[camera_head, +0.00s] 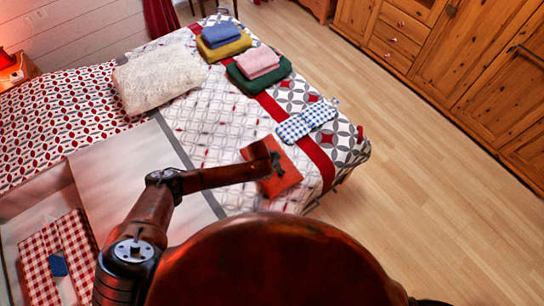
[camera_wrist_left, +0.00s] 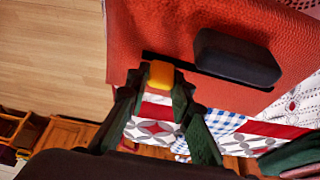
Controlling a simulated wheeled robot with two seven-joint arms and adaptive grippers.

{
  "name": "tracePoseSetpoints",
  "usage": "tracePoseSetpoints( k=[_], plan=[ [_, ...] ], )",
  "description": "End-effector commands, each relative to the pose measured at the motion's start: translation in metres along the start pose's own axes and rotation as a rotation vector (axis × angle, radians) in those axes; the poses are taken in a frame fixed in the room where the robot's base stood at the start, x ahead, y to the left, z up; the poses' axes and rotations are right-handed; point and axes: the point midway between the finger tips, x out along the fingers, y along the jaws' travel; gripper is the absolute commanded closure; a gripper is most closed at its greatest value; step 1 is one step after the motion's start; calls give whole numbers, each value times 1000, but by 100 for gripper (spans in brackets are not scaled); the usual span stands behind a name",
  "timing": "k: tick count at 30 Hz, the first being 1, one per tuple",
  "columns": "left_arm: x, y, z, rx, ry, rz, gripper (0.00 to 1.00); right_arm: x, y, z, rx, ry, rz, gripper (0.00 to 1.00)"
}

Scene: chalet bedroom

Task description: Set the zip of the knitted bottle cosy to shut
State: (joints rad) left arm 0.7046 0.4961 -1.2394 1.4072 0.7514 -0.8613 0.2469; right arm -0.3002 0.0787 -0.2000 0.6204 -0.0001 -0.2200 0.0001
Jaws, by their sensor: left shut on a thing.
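The orange-red knitted cosy (camera_head: 287,181) lies flat near the bed's right side, partly hidden by my left gripper (camera_head: 275,160). In the left wrist view the cosy (camera_wrist_left: 150,25) fills the top, with a dark zip line along its near edge. A yellow-orange tab (camera_wrist_left: 161,74) sits at the left part of this line, between the fingertips of my left gripper (camera_wrist_left: 160,88), which is shut on it. A dark rounded block (camera_wrist_left: 236,57) lies on the cosy to the right of the tab. How far the zip is closed is unclear. My right gripper is not in view.
A blue-and-white checked cloth (camera_head: 306,122) lies just beyond the cosy. Folded towels (camera_head: 262,72) and a cream pillow (camera_head: 157,78) are farther back on the bed. A box with a red checked cloth (camera_head: 42,262) is at lower left. Wooden floor (camera_head: 440,190) is clear on the right.

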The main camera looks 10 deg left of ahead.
Motion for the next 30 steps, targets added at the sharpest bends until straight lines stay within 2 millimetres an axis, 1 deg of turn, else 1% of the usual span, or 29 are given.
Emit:
tracePoseSetpoints(
  k=[1,4,14,15,23,30],
  plan=[
    [-3,10,0,-2,-2,3,100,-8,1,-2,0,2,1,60],
    [-2,18,1,-3,-2,1,100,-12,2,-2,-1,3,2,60],
    [1,22,0,-1,0,1,100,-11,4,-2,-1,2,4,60],
    [1,22,0,-1,0,2,79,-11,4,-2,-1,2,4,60],
    [0,22,0,-1,0,1,61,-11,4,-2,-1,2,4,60],
    [0,20,0,-2,0,0,61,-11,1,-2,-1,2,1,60]
  ],
)
